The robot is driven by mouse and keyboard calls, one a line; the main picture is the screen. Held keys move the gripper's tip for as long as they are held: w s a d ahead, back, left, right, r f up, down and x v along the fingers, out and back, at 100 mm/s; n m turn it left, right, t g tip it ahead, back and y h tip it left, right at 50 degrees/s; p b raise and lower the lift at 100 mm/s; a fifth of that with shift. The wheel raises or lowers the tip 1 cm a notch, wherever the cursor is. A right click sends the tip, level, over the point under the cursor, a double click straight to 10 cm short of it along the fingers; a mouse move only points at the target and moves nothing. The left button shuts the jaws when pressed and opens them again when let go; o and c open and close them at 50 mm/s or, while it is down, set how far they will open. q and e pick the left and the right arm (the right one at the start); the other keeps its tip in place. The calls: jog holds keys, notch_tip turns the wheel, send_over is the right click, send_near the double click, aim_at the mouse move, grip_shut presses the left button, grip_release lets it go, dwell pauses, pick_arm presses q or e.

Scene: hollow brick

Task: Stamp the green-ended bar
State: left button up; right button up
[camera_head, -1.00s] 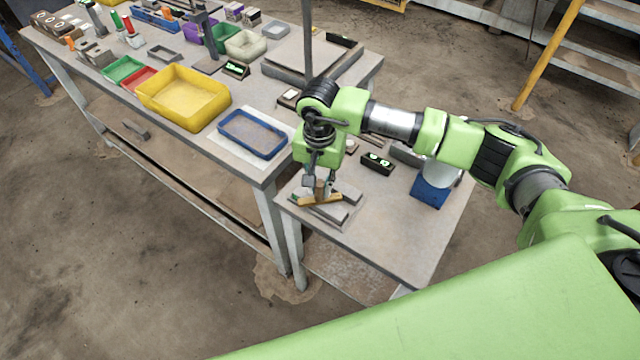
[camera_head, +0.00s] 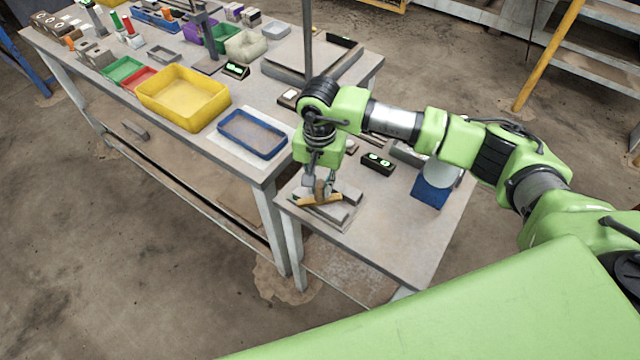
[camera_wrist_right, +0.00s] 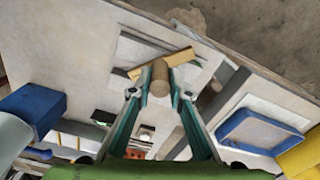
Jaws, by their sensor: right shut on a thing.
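My right gripper (camera_head: 322,184) points down over the small side table and is shut on the round brown handle of a stamp-like tool. In the right wrist view this handle (camera_wrist_right: 159,76) stands between the fingertips (camera_wrist_right: 160,92). A tan wooden crosspiece (camera_head: 320,199) lies at the handle's foot, over grey bars (camera_head: 349,192) on a flat plate; it also shows in the wrist view (camera_wrist_right: 180,58). I cannot tell whether it touches a bar. My left gripper is not in view.
A black device with green lights (camera_head: 378,162) and a blue box (camera_head: 432,191) stand on the side table (camera_head: 395,235), whose front is clear. The long bench beside it holds a blue-rimmed tray (camera_head: 252,146), a yellow bin (camera_head: 183,115) and several smaller containers.

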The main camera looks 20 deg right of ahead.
jog(key=shift+s, duration=0.1)
dwell(0.3)
jog(key=shift+r+p, duration=0.45)
jog(key=shift+r, duration=0.5)
jog(key=shift+r+p, duration=0.8)
jog(key=shift+r, duration=1.75)
